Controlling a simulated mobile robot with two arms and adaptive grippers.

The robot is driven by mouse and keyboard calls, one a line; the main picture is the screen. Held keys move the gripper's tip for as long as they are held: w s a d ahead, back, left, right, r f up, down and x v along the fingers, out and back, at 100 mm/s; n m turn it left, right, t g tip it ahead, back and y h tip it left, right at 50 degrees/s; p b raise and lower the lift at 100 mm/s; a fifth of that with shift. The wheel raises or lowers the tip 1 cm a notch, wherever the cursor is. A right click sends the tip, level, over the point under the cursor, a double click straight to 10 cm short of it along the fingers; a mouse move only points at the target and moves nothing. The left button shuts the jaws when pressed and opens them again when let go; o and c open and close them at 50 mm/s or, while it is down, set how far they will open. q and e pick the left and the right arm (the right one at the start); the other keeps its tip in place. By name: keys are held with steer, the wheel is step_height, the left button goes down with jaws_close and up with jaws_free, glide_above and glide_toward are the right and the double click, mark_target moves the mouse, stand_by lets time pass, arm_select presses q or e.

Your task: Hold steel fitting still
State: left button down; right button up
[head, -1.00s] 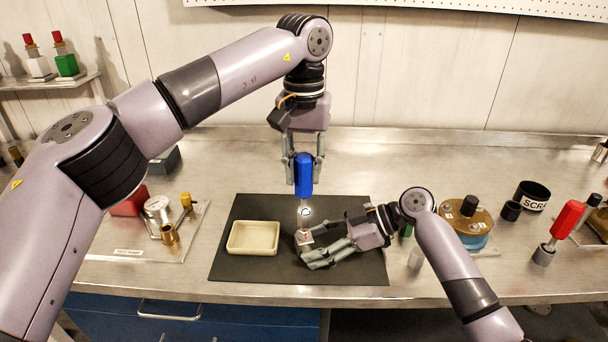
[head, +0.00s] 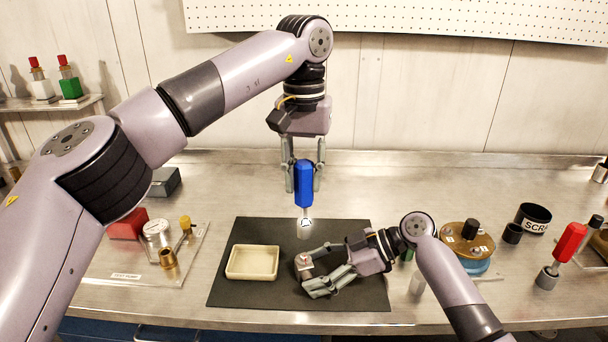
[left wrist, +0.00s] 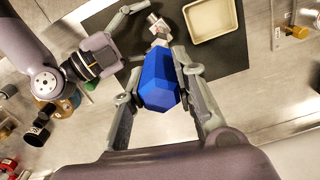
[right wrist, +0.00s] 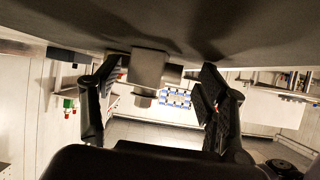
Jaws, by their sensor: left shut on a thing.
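The steel fitting (head: 303,261), a small grey block, is on the black mat (head: 240,292). It also shows in the left wrist view (left wrist: 155,20) and, upside down, in the right wrist view (right wrist: 150,69). My right gripper (head: 306,274) lies low over the mat with its fingers apart, one on each side of the fitting; in the right wrist view a gap shows beside the right-hand finger. My left gripper (head: 303,182) points down, shut on the blue handle of a tool (head: 304,190). The tool's steel lower end hangs above and apart from the fitting.
A cream tray (head: 252,276) sits on the mat left of the fitting. A test pump board (head: 140,270) stands further left. At right are a brown-topped blue container (head: 468,245), a black scrap cup (head: 533,217) and a red-handled tool (head: 568,243). The rear bench is largely clear.

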steer(key=shift+o, duration=1)
